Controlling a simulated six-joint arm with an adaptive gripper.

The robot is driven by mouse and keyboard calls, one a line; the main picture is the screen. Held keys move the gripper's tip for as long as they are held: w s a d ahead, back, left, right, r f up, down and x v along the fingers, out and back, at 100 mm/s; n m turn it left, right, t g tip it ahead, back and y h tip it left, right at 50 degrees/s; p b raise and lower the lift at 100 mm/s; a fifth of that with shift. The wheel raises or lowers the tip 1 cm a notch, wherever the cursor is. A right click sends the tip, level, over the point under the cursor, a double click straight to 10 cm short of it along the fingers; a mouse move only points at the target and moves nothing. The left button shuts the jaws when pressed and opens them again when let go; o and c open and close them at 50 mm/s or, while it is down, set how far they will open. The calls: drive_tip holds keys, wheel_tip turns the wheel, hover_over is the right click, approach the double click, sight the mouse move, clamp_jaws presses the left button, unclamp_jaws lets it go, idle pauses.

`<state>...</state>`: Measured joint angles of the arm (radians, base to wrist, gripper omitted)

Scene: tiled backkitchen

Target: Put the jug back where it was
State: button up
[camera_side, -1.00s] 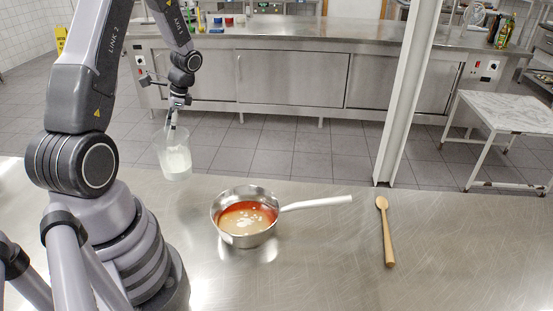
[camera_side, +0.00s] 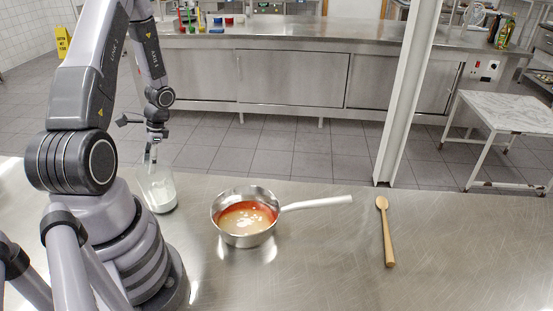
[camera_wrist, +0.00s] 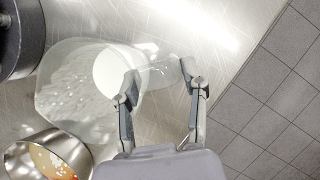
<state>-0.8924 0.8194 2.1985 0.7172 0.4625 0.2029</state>
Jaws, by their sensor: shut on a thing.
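The jug (camera_side: 161,194) is clear with white liquid in its lower part. It is at the left of the side view, beside my arm's base, over or on the steel table; I cannot tell whether its bottom touches. My gripper (camera_side: 151,158) is above it, shut on its handle side. In the wrist view the jug (camera_wrist: 75,85) lies beyond the fingers of my gripper (camera_wrist: 160,82), which close on its clear handle.
A steel saucepan (camera_side: 228,231) with red and beige contents stands right of the jug, its white handle pointing right. A wooden spoon (camera_side: 388,238) lies farther right. The table (camera_side: 320,265) is clear in front. Its far edge runs behind the jug.

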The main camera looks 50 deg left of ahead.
drive_tip(key=shift+f, duration=0.1)
drive_tip(key=o, duration=1.2)
drive_tip(key=v, duration=1.2)
drive_tip(key=w+d+r+t+y, duration=0.2)
drive_tip(key=w+d+r+t, duration=0.2)
drive_tip(key=d+r, duration=0.8)
drive_tip(key=s+d+r+t, duration=0.2)
drive_tip(key=d+r, duration=0.1)
drive_tip(key=d, duration=0.2)
drive_tip(key=s+d+r+t+h, duration=0.1)
drive_tip(key=s+d+r+t, duration=0.1)
drive_tip(key=d, duration=0.3)
drive_tip(key=s+d+r+t+h, duration=0.1)
drive_tip(key=s+d+r+t, duration=0.1)
drive_tip(key=s+d+r, duration=0.2)
drive_tip(key=shift+d+r, duration=0.3)
drive_tip(key=shift+d, duration=0.3)
